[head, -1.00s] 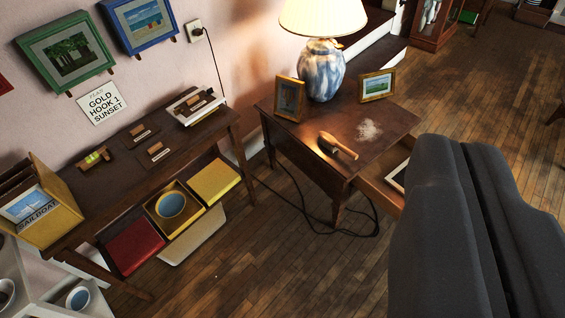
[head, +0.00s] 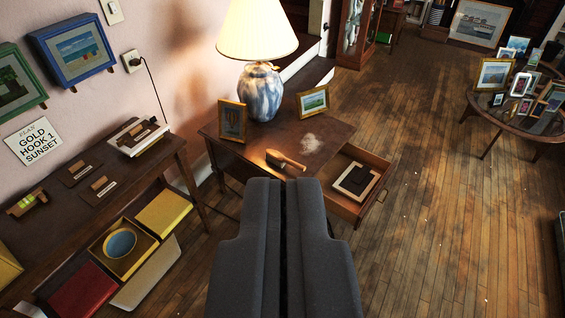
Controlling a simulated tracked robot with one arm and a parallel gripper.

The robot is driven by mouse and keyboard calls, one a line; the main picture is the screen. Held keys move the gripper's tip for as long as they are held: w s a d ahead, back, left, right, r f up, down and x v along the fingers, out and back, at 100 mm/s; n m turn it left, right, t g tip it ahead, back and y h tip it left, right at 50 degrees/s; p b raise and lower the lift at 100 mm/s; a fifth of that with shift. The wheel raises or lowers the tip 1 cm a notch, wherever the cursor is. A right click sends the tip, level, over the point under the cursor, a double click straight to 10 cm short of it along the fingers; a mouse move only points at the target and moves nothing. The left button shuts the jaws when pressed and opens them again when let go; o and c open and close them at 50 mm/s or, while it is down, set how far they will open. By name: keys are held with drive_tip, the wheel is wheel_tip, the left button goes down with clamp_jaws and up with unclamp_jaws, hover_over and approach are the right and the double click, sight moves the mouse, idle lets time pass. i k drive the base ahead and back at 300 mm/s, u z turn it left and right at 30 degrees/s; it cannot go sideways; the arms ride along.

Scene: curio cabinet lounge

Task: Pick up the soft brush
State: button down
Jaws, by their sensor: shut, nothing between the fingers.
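The soft brush (head: 287,160) lies on the small wooden side table (head: 215,127), near its front edge. It has a light wooden handle pointing right and a darker head at the left. My gripper (head: 284,183) is in the lower middle of the picture, its two dark grey fingers shut together with nothing between them. Its fingertips appear just below the brush in the picture. I cannot tell the exact distance between them, but the brush is not held.
A lamp (head: 259,92) and two small framed pictures (head: 232,121) (head: 313,101) stand behind the brush. A pale dusty patch (head: 311,143) lies beside it. An open drawer (head: 344,204) juts out at the right.

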sight(274, 157)
drive_tip(key=z, duration=0.2)
drive_tip(key=i, duration=1.05)
drive_tip(key=z, duration=0.45)
drive_tip(key=i, duration=0.85)
drive_tip(key=z, duration=0.2)
